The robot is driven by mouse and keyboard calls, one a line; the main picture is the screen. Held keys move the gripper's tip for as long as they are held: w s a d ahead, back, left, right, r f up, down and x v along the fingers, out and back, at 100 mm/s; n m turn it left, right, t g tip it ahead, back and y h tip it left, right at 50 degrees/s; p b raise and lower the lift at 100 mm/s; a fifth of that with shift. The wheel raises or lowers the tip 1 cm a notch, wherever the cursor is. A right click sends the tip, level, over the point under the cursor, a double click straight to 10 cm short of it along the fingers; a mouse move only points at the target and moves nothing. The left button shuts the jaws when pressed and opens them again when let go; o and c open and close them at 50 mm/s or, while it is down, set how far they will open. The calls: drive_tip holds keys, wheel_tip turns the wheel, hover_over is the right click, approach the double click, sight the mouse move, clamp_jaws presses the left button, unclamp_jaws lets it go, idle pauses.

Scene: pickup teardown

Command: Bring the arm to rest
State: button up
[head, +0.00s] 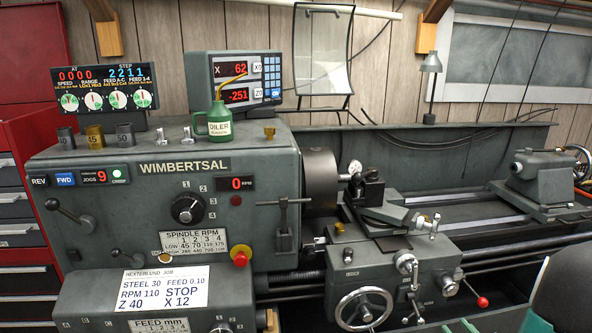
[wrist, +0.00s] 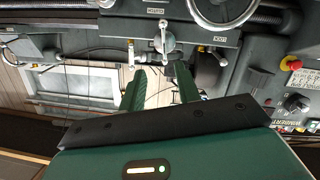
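My gripper (wrist: 160,80) shows in the wrist view, with its dark green body and black bar at the bottom and two green fingers pointing up the picture. The fingers stand apart with nothing between them. The grey-green lathe (head: 235,215) fills much of the head view. The wrist view shows the lathe upside down beyond the fingers, with its carriage handle (wrist: 163,42) above them in the picture. Dark green and black parts of my arm show at the lower right edge of the head view.
A handwheel (head: 365,309) and a red-knobbed lever (head: 481,301) stick out at the lathe's front. A green oiler (head: 219,121) and a readout (head: 237,80) stand on the headstock. The chuck (head: 320,180) is at the middle, the tailstock (head: 540,182) at the right. A red cabinet (head: 22,215) stands left.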

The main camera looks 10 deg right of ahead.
drive_tip(key=w+a+r+m+g+h, duration=0.2)
drive_tip(key=w+a+r+g, duration=0.35)
drive_tip(key=a+r, duration=0.6)
drive_tip(key=s+a+r+g+y, duration=0.2)
drive_tip(key=s+a, duration=0.4)
drive_tip(key=a, duration=0.5)
drive_tip(key=s+a+r+g+y, duration=0.2)
drive_tip(key=s+a, duration=0.4)
drive_tip(key=a, duration=0.5)
drive_tip(key=shift+s+n+y, duration=0.15)
drive_tip(key=shift+n+y, duration=0.25)
drive_tip(key=shift+y, duration=0.1)
drive_tip(key=shift+a, duration=0.1)
